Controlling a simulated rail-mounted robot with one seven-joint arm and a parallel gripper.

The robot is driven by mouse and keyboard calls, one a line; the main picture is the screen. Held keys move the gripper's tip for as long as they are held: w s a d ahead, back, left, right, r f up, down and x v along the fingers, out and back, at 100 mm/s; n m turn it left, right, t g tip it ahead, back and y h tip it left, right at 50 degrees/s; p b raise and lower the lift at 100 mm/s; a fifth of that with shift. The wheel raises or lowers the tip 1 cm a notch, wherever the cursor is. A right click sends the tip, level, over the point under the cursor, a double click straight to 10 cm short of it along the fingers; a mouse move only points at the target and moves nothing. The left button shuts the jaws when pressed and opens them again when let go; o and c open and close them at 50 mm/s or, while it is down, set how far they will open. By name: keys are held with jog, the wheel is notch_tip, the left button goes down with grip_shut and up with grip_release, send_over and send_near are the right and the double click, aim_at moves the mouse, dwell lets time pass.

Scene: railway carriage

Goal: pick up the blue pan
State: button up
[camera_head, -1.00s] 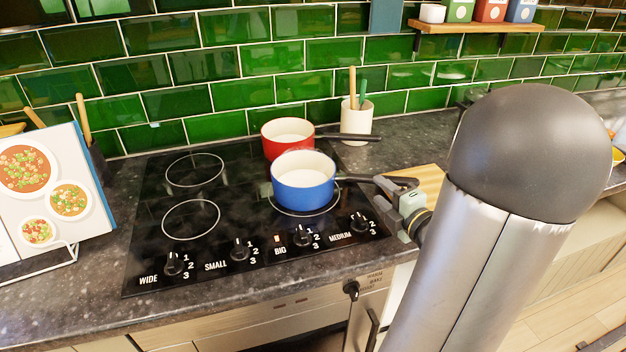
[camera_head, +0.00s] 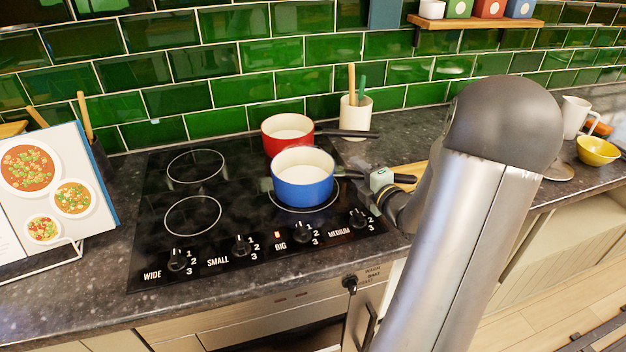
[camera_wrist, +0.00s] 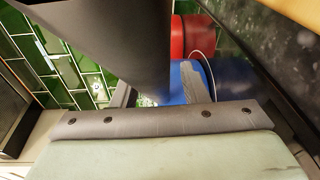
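The blue pan (camera_head: 304,186) has a white inside and sits upright on the front right burner. Its dark handle (camera_head: 405,179) points right. My gripper (camera_head: 366,178) is at the handle, to the right of the pan body, with the handle's end sticking out past it. In the wrist view, the blue pan (camera_wrist: 188,82) shows beyond the grey fingers (camera_wrist: 160,92), and the dark handle (camera_wrist: 125,45) crosses close to the camera. Whether the fingers press on the handle is not clear.
A red pan (camera_head: 271,145) stands just behind the blue pan, its dark handle also pointing right. A cream utensil pot (camera_head: 355,122) stands behind the handles. A wooden board (camera_head: 412,172) lies right of the hob. Stove knobs (camera_head: 302,236) line the front. The left burners are empty.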

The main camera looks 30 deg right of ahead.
grip_shut()
jog(key=shift+r, duration=0.1)
